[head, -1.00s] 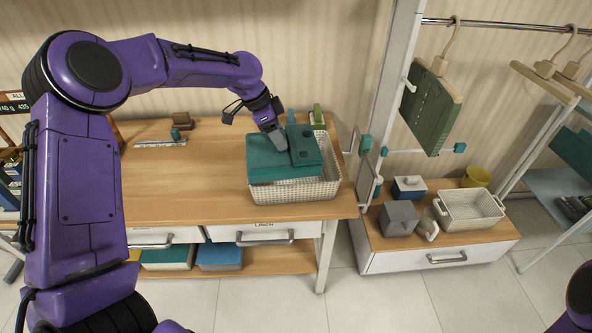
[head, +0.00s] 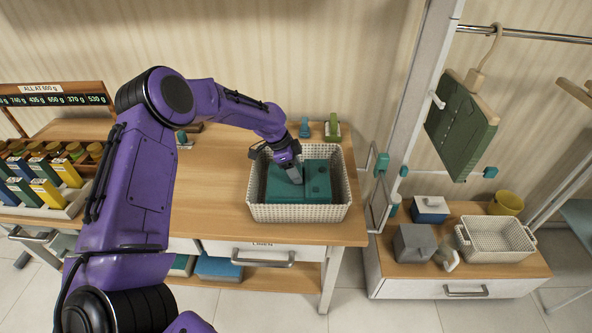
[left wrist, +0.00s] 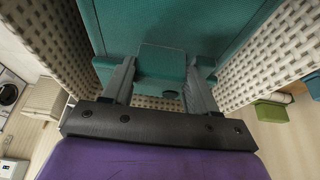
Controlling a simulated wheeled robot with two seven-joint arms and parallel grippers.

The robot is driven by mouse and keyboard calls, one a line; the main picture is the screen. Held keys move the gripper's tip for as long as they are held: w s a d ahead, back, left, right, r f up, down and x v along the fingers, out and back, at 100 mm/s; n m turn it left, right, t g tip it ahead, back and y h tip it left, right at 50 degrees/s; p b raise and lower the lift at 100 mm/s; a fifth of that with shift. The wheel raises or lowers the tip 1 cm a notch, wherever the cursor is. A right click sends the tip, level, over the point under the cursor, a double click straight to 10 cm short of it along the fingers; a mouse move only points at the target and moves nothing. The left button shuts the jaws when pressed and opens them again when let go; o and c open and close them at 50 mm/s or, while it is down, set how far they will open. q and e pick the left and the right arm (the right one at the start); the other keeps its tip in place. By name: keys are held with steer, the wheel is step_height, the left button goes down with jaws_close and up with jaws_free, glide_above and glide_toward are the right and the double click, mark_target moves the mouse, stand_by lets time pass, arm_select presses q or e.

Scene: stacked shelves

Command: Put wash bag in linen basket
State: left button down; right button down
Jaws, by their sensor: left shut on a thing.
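The teal wash bag (head: 318,180) is inside the white woven linen basket (head: 300,213) on the wooden table. It also shows in the left wrist view (left wrist: 210,25), between the basket walls (left wrist: 275,55). My left gripper (head: 296,178) reaches down into the basket from the left and is shut on a teal block-like part of the bag, with one finger on each side of it in the left wrist view (left wrist: 162,80). Whether the bag rests on the basket floor is hard to tell. My right gripper is not in view.
A green item (head: 332,130) and a small blue item (head: 304,127) stand behind the basket. A rack of boxes and jars (head: 45,180) is at the left. A low cabinet with a smaller basket (head: 494,240) stands at the right.

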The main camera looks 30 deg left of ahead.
arm_select(q)
steer(key=shift+w+f, duration=0.55)
steer(key=shift+f, duration=0.35)
steer(key=shift+s+r, duration=0.2)
steer(key=shift+s, duration=0.15)
steer(key=shift+f, duration=0.1)
steer(key=shift+c, duration=2.1)
jaws_free()
steer(key=shift+o, duration=0.6)
steer(key=shift+w+f, duration=0.1)
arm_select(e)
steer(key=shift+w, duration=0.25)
